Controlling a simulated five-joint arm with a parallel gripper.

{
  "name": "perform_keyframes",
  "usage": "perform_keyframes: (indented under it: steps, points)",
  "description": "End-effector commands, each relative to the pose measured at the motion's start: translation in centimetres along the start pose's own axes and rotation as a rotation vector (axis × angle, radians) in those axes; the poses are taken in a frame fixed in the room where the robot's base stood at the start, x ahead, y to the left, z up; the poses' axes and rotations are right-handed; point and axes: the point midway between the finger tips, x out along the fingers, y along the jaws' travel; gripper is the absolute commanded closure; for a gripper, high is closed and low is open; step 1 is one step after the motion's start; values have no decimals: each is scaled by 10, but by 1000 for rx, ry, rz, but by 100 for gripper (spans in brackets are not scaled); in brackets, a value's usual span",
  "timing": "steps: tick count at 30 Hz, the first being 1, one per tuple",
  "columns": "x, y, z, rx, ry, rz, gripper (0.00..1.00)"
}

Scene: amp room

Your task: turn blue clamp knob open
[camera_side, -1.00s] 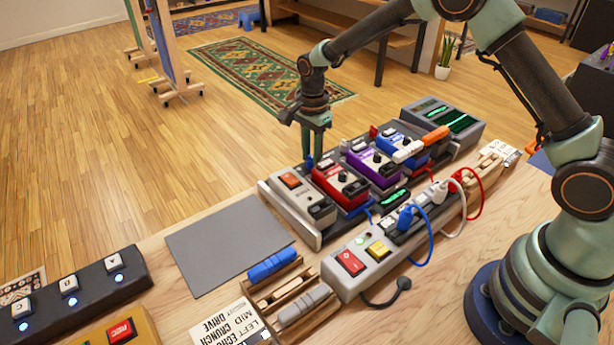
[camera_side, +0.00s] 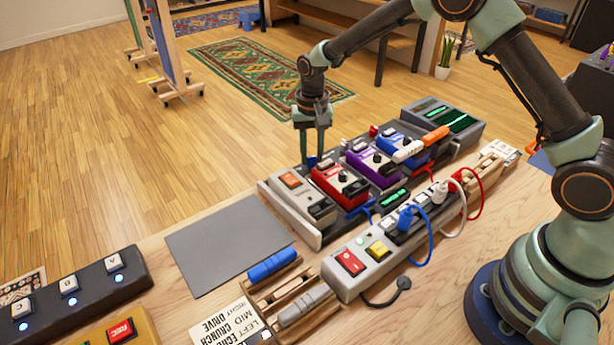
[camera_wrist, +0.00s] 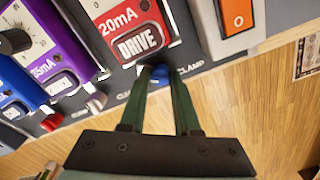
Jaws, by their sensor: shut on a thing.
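The blue clamp knob (camera_wrist: 160,73) shows in the wrist view at the board's edge, below the red pedal marked DRIVE. In the side view it is a small blue spot (camera_side: 311,161) at the board's far edge, behind the red pedal. My gripper (camera_wrist: 160,75) points at the board with its two green fingers on either side of the knob, shut on it. In the side view my gripper (camera_side: 312,158) comes down from above onto the knob. The fingers partly hide the knob.
The red DRIVE pedal (camera_side: 340,185) stands close beside the knob, with the white pedal (camera_side: 299,193) and the purple pedal (camera_side: 373,167) to either side. A grey knob (camera_wrist: 96,102) and a red knob (camera_wrist: 52,122) sit along the same edge.

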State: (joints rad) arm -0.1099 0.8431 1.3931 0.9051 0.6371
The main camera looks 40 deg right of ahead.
Motion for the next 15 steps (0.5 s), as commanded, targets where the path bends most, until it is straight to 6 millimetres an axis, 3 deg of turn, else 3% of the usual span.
perform_keyframes:
  steps: [15]
  points:
    - [-1,0,0,-412,-2,1,100]
